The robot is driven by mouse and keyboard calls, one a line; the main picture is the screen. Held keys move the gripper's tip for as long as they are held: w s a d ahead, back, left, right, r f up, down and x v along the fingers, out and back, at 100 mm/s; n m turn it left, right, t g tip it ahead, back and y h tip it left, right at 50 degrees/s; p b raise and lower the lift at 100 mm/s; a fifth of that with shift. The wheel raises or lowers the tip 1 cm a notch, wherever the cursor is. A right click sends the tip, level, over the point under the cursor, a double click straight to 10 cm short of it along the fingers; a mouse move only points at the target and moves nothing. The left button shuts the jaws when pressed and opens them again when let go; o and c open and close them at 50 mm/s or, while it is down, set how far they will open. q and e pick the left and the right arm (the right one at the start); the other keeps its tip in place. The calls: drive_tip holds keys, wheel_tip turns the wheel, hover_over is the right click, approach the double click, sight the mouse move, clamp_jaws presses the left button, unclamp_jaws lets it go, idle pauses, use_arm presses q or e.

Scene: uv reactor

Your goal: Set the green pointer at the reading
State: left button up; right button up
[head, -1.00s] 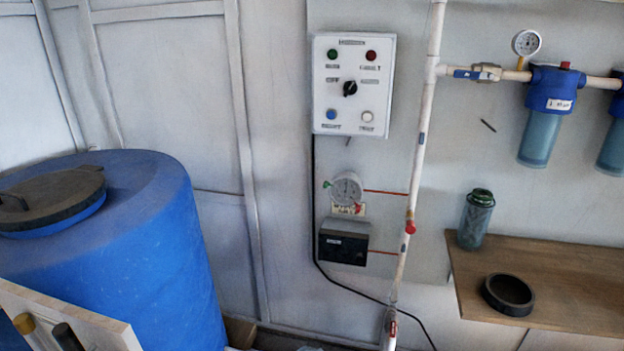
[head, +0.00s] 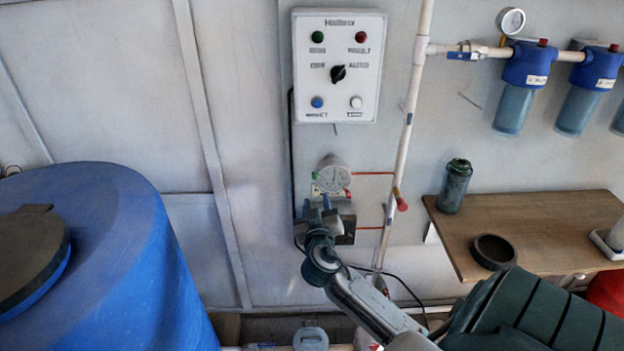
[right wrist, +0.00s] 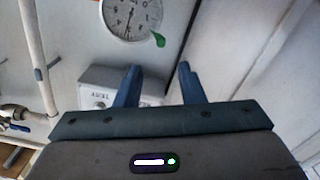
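The round white gauge (head: 333,176) is mounted on the wall panel below the control box. Its green pointer tab (head: 314,175) sticks out at the dial's left edge. In the right wrist view the gauge (right wrist: 122,14) is partly cut off at the top, and the green tab (right wrist: 158,40) shows at its lower right. My right gripper (head: 322,207) is just below the gauge, in front of the dark box. In the right wrist view its two blue fingers (right wrist: 158,72) are apart with nothing between them, and the green tab lies beyond them. My left gripper is not in view.
The control box (head: 338,65) with lamps and a knob hangs above. The dark box (head: 346,222) is under the gauge. A white pipe (head: 408,130) with a red-handled valve stands at right, beside a wooden shelf (head: 540,222). A blue tank (head: 130,240) is at left.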

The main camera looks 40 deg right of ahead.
sight(315, 179)
drive_tip(key=p+x, duration=0.2)
drive_tip(key=x, duration=0.7)
drive_tip(key=shift+w+d+f+p, duration=0.1)
drive_tip(key=shift+w+p, duration=0.1)
drive_tip(key=shift+p, duration=0.2)
drive_tip(key=shift+c, duration=0.2)
clamp_jaws()
